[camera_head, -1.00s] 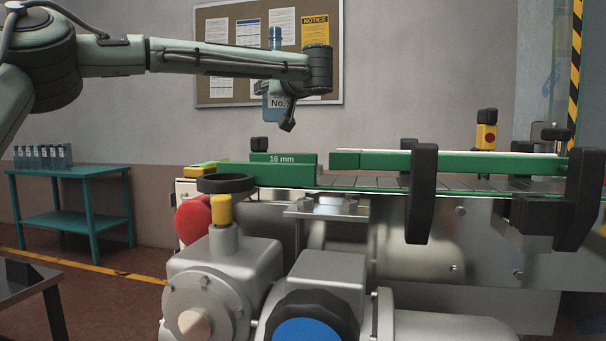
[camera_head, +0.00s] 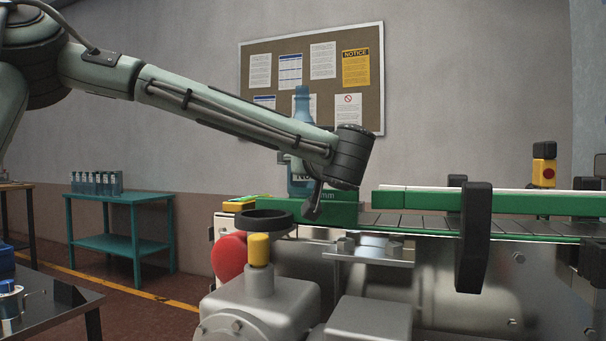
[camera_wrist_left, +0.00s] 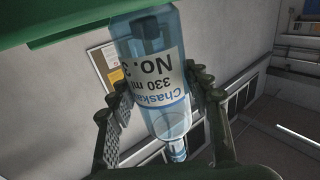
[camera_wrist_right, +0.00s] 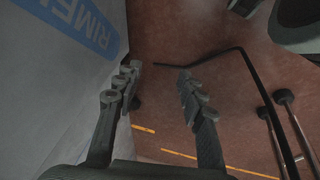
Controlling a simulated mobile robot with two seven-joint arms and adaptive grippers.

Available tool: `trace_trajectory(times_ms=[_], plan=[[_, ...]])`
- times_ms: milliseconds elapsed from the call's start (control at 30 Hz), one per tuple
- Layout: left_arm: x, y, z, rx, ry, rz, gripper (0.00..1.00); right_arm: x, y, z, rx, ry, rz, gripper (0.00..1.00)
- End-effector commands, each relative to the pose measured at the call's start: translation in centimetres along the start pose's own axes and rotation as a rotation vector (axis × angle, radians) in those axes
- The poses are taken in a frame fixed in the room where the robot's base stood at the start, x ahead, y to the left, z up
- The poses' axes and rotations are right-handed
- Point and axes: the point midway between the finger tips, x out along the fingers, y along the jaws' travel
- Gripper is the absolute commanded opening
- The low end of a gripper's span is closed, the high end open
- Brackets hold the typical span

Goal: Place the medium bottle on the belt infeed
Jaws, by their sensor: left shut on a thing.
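The bottle (camera_head: 302,106) is blue and clear, with a white label reading 330 ml in the left wrist view (camera_wrist_left: 160,75). My left gripper (camera_head: 312,208) is shut on it. The wrist hides part of the bottle in the head view, where it stands upright beside the green guide at the left end of the belt (camera_head: 400,222). I cannot tell whether its base touches the belt. In the left wrist view, the gripper fingers (camera_wrist_left: 155,110) lie on both sides of the bottle. My right gripper (camera_wrist_right: 160,90) is open and empty above the floor.
Green side rails (camera_head: 500,203) line the belt, and a black bracket (camera_head: 474,237) stands in front of it. A black ring (camera_head: 265,218) and red knob (camera_head: 229,256) are at the near left end. A teal table (camera_head: 120,198) holds several small bottles at the left.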

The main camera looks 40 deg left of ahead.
Motion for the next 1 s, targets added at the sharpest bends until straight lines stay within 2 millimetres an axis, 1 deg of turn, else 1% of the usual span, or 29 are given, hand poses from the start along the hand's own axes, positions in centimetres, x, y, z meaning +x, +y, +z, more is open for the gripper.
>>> trace_trajectory(times_ms=[33, 100, 233, 300, 433, 533, 867, 900, 1000], plan=[[0.0, 0.0, 0.9, 0.007, -0.003, 0.001, 0.21, -0.1, 0.0, -0.3, 0.000, 0.007, -0.001, 0.40], [0.0, 0.1, 1.9, 0.006, -0.003, 0.001, 0.21, 0.2, 0.0, -0.3, -0.001, 0.006, -0.003, 0.40], [0.0, 0.0, 3.0, 0.004, 0.000, 0.001, 0.21, 1.4, -0.2, 0.1, -0.003, -0.008, -0.007, 0.40], [0.0, 0.0, 3.2, 0.002, 0.000, 0.001, 0.21, 1.7, -0.3, 0.3, -0.003, -0.015, -0.007, 0.40], [0.0, 0.0, 3.2, 0.001, 0.000, 0.001, 0.21, 1.7, -0.3, 0.4, -0.003, -0.015, -0.008, 0.40], [0.0, 0.0, 3.2, 0.001, 0.000, 0.001, 0.21, 1.4, -0.4, -0.2, 0.003, 0.002, -0.011, 0.40], [0.0, 0.0, 3.4, 0.001, 0.000, 0.001, 0.21, 0.6, -0.5, -0.7, -0.002, 0.028, -0.010, 0.40], [0.0, 0.0, 3.4, 0.001, -0.001, 0.001, 0.54, 0.6, -0.5, -0.6, -0.002, 0.026, -0.009, 0.40], [0.0, 0.0, 3.4, 0.001, -0.001, 0.001, 0.66, 0.6, -0.5, -0.6, -0.002, 0.025, -0.009, 0.40]])
